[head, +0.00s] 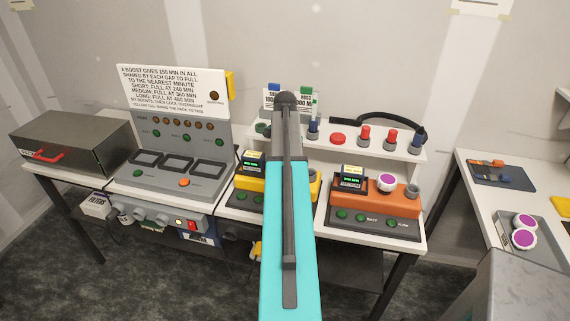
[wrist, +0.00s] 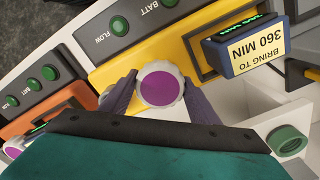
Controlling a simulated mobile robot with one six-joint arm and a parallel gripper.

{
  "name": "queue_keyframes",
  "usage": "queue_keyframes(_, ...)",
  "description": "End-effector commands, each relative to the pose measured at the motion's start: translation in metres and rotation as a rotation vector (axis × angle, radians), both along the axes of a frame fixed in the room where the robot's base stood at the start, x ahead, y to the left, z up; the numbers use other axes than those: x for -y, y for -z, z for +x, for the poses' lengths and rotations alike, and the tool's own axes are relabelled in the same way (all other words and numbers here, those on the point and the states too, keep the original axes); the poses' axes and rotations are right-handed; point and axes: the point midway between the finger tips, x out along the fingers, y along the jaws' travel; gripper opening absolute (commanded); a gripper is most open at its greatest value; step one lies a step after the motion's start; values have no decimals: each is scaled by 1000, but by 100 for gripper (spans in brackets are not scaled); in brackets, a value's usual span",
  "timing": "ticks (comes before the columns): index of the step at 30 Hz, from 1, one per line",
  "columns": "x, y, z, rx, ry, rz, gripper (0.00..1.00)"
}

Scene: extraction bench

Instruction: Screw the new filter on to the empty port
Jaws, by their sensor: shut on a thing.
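In the wrist view my gripper (wrist: 160,98) is shut on a white filter (wrist: 160,84) with a purple face, one purple-grey finger on each side. The filter is over the yellow unit (wrist: 150,55), next to its dark front panel. The port beneath it is hidden, so I cannot tell whether the filter touches it. In the head view my arm covers my gripper, the held filter and the middle of the yellow unit (head: 246,185). The orange unit (head: 365,193) has a white and purple filter (head: 386,182) on top and a grey round fitting (head: 412,191) at its right end.
A shelf (head: 350,145) behind holds red and blue-grey parts and a black hose. A charging station (head: 170,160) and a dark box (head: 75,145) stand left. A grey tray (head: 540,257) with two purple-faced filters lies right.

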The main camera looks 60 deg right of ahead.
Motion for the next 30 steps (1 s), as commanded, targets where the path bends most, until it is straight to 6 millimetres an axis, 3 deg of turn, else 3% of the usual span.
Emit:
queue_keyframes(7, 0, -1, 0, -1, 149, 0, 24)
queue_keyframes(16, 0, 0, 0, -1, 177, 0, 24)
queue_keyframes(17, 0, 0, 0, -1, 177, 0, 57)
queue_keyframes(20, 0, 0, -1, -1, 177, 0, 74)
queue_keyframes(30, 0, 0, 0, 0, 176, 0, 77)
